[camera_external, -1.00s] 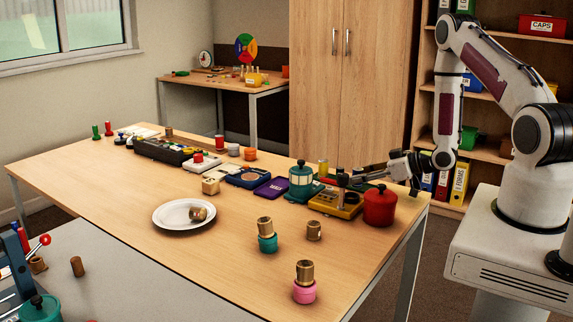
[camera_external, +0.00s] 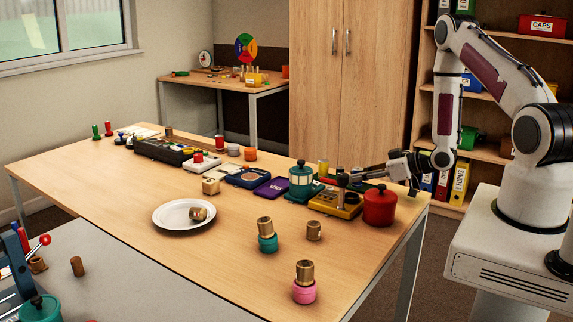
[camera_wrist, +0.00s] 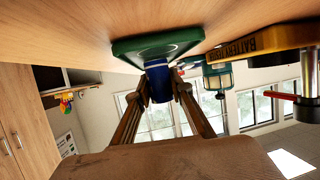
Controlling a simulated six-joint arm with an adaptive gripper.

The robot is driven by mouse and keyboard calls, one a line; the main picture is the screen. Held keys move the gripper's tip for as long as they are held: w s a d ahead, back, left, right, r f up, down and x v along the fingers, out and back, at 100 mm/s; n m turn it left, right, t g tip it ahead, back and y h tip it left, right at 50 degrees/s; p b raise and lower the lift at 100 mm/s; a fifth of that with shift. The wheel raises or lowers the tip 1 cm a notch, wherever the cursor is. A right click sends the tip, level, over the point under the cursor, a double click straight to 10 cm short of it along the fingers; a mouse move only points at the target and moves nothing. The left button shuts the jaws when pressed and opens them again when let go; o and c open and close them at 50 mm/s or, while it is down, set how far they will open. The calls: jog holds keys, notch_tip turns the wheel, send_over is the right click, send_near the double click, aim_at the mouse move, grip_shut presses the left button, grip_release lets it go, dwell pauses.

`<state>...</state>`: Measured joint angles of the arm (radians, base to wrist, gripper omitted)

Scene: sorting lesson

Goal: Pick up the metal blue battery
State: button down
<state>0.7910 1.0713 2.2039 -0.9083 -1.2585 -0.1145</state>
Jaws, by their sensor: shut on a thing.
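The blue battery (camera_wrist: 158,83) shows in the wrist view, with its end against a green base (camera_wrist: 150,47). My gripper (camera_wrist: 160,92) is shut on it, one finger on each side. In the external view my gripper (camera_external: 358,179) reaches in low over the table's far right side, behind the yellow battery tester (camera_external: 338,203).
A red lidded pot (camera_external: 380,207) stands close in front of my gripper. A teal lantern (camera_external: 301,180) and a purple tray (camera_external: 271,187) are to the left. A white plate (camera_external: 172,222) holds a brass cylinder.

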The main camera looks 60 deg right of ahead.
aim_at(358, 168)
jog(key=shift+r, duration=0.2)
jog(key=shift+r, duration=4.75)
